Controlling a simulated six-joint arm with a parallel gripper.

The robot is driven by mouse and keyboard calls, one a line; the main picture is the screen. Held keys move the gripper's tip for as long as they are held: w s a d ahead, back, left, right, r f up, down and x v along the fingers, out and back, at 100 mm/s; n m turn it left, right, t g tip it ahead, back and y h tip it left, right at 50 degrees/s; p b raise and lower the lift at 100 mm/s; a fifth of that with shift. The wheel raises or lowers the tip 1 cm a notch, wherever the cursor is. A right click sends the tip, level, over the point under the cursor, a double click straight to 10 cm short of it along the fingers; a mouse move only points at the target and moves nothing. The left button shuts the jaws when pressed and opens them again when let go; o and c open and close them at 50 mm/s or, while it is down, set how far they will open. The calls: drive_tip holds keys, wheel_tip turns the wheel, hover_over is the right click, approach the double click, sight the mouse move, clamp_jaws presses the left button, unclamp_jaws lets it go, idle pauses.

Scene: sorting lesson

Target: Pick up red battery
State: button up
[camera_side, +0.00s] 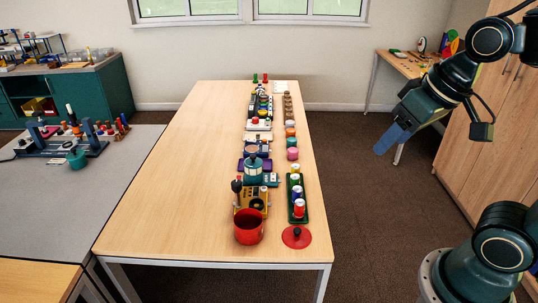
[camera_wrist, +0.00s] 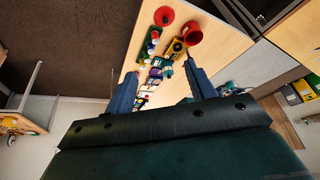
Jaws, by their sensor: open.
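A red cylinder with a pale top (camera_side: 299,209), which I take for the red battery, stands upright at the near end of a dark green tray (camera_side: 306,219) on the wooden table. It shows small in the wrist view (camera_wrist: 154,34). A blue cylinder (camera_side: 297,193) and paler ones stand behind it in the same tray. My gripper (camera_side: 387,144) is in the air to the right of the table, well above and apart from the tray. In the wrist view my gripper (camera_wrist: 160,68) has its two blue fingers wide apart with nothing held between them.
A red pot (camera_side: 248,228) and a red lid (camera_side: 297,237) sit near the tray at the table's near end. A yellow device (camera_side: 243,196) and several small objects line up to the back. The table's left half is bare (camera_side: 170,190).

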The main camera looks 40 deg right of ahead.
drive_tip(key=w+f+m+g, duration=0.1)
drive_tip(key=w+f+m, duration=0.15)
drive_tip(key=w, duration=0.55)
drive_tip(key=m+g, duration=0.4)
drive_tip(key=m, duration=0.6)
hover_over(300, 201)
wheel_tip(300, 201, down, 21)
drive_tip(key=shift+f, duration=0.2)
drive_tip(key=shift+f, duration=0.1)
drive_tip(key=shift+f, duration=4.15)
drive_tip(key=shift+f, duration=0.1)
drive_tip(key=shift+s+f, duration=0.1)
drive_tip(key=shift+f, duration=2.4)
